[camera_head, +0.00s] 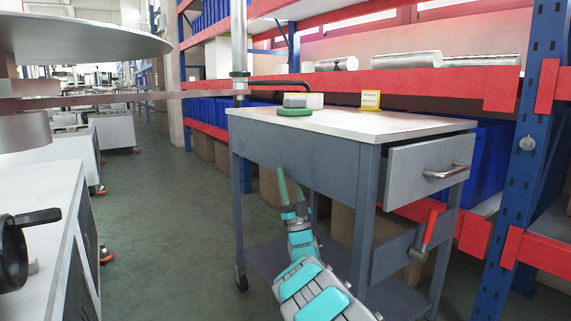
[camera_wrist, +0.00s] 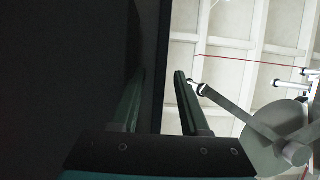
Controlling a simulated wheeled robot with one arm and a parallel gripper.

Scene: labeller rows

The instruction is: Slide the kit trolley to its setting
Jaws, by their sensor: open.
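The kit trolley appears to be the blue-grey cart (camera_head: 300,143) with a pale top, a lower shelf and castors. It stands upright right of centre in the head view. Its right-end drawer (camera_head: 425,168) is partly out, with a metal handle (camera_head: 449,171). A red-handled lever (camera_head: 430,230) is below the drawer. My gripper (camera_head: 288,178) is in front of the cart's long side, fingers pointing up. It is open, with nothing seen between the fingers in the wrist view (camera_wrist: 160,76). A dark surface fills that view's left side. I cannot tell whether the fingers touch the cart.
A red-and-blue rack (camera_head: 535,130) with blue bins stands behind and right. A white-topped counter (camera_head: 40,225) is at left. The green floor aisle (camera_head: 165,220) between counter and cart is clear.

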